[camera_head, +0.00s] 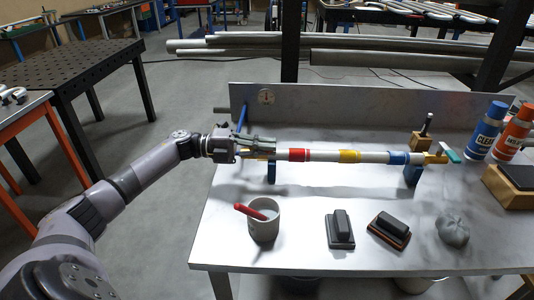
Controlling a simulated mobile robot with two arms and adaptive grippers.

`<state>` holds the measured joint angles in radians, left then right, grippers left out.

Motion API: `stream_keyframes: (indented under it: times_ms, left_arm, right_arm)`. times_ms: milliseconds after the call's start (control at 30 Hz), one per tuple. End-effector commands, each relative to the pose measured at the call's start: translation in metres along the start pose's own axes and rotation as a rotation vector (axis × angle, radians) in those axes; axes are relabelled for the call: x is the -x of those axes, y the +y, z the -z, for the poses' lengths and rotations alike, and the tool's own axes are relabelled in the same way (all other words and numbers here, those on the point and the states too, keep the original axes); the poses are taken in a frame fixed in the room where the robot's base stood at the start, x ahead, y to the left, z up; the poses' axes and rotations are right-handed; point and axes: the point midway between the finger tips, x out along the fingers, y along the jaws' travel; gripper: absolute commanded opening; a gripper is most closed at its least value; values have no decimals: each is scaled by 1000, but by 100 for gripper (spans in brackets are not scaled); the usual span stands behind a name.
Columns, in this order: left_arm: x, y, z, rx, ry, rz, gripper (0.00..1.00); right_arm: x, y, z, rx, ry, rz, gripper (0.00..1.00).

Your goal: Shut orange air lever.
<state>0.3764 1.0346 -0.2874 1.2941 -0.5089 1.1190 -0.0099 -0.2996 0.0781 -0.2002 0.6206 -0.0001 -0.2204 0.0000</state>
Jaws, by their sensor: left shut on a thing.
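My left gripper (268,146) reaches in from the left at the left end of a horizontal pipe (325,156) with red, yellow and blue bands. Its jaws are shut on a small part there. Only an orange-yellow sliver shows under the fingers, which I take for the orange air lever; the fingers hide most of it, and its angle cannot be told. At the pipe's right end, a brass-coloured valve (436,158) carries a teal lever (449,152). My right gripper is not in view.
The metal bench (300,250) holds a mug (264,222) with a red-handled tool, two dark brush-like blocks (340,229), a grey rag (453,229), and blue (486,130) and orange (513,135) bottles. Blue supports hold the pipe.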

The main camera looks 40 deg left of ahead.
Motion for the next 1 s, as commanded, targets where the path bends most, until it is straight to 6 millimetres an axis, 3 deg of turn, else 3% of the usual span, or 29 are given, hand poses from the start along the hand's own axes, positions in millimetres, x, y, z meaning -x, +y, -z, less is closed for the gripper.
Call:
stream_keyframes:
  times_ms: [367,400,533,833,1000]
  left_arm:
    - [0,1,0,1,5,-3,0]
    - [0,1,0,1,5,-3,10]
    - [0,1,0,1,5,-2,18]
    - [1,0,0,0,4,-1,18]
    - [18,1,0,3,3,-4,18]
  right_arm:
    - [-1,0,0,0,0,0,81]
    - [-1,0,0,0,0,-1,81]
    - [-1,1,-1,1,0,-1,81]
    - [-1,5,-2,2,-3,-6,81]
    - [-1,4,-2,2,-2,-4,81]
